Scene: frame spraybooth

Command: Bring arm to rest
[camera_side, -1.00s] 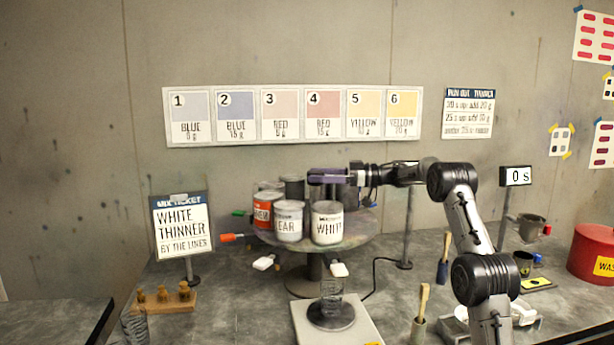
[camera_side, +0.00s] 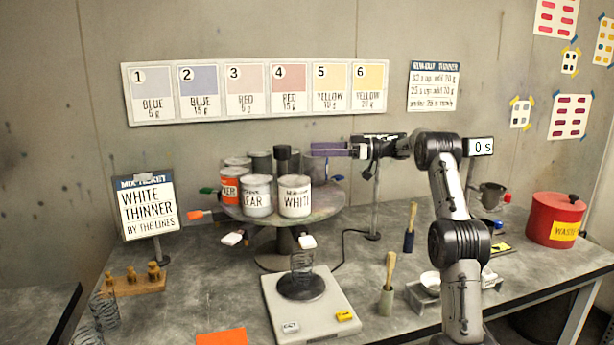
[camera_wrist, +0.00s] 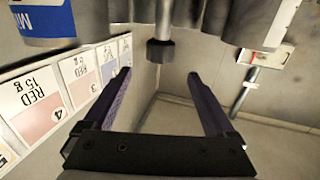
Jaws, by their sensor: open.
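My gripper (camera_side: 312,149) is open and empty, with purple fingers. In the side view it points left, just above the back right of the round turntable (camera_side: 325,208). In the wrist view its two fingers (camera_wrist: 160,73) stand apart with nothing between them. Past the fingertips a dark round knob (camera_wrist: 160,50) on a rod shows near the top, seemingly apart from them.
A scale (camera_side: 325,310) bears a clear glass cup (camera_side: 302,265). Brushes (camera_side: 388,270), a red waste bin (camera_side: 556,215) and a small timer stand on the right. A ticket sign (camera_side: 147,210) and a wooden block with brass weights (camera_side: 135,283) stand on the left.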

